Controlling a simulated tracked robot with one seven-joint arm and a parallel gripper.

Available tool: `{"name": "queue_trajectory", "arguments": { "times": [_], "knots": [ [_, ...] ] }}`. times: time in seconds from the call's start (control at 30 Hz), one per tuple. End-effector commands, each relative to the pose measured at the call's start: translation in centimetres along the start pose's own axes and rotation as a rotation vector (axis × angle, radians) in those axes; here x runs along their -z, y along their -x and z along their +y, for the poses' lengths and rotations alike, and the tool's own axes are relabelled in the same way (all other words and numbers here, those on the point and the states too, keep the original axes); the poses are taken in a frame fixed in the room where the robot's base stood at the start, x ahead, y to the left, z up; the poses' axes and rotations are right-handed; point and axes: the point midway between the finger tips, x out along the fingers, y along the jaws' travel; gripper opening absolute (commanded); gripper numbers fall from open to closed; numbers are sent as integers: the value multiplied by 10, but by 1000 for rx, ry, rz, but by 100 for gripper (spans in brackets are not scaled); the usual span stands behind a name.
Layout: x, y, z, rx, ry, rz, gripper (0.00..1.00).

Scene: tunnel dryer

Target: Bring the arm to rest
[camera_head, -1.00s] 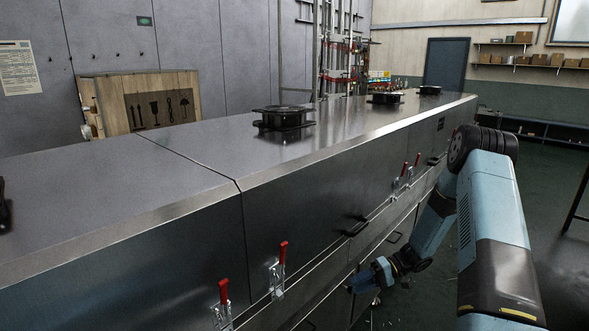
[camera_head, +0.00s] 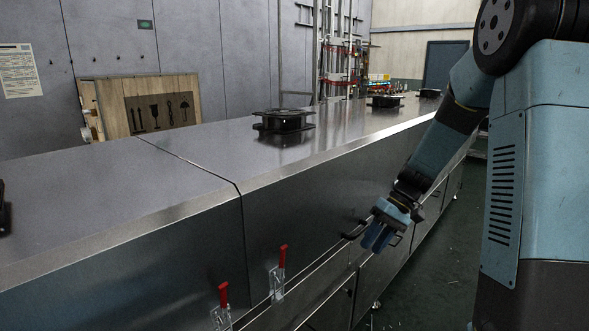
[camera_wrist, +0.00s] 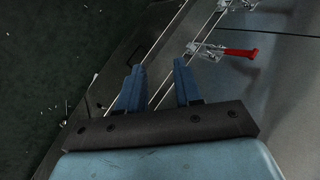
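My arm (camera_head: 445,150) reaches from the right side of the head view down toward the front of the long steel dryer. My gripper (camera_head: 376,240) hangs in front of the dryer's side, near a dark handle (camera_head: 354,230). In the wrist view my gripper (camera_wrist: 155,85) shows two blue fingers standing apart, with nothing between them but the dryer's edge rails behind. Whether the gripper touches the dryer cannot be told.
The steel dryer (camera_head: 190,235) fills the left and middle. Red-handled clamps (camera_head: 281,270) sit on its side; one red clamp (camera_wrist: 238,53) shows in the wrist view. Fan units (camera_head: 284,122) stand on top. A wooden crate (camera_head: 160,104) is behind. Green floor (camera_head: 445,255) is open at right.

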Motion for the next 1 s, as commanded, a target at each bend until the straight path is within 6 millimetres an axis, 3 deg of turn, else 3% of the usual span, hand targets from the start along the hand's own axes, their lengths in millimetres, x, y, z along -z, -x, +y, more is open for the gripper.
{"name": "queue_trajectory", "arguments": {
  "times": [0.4,1.0],
  "knots": [
    [-61,51,-54,-246,-26,105,34],
    [-160,98,-106,-518,-74,370,34]
  ]
}}
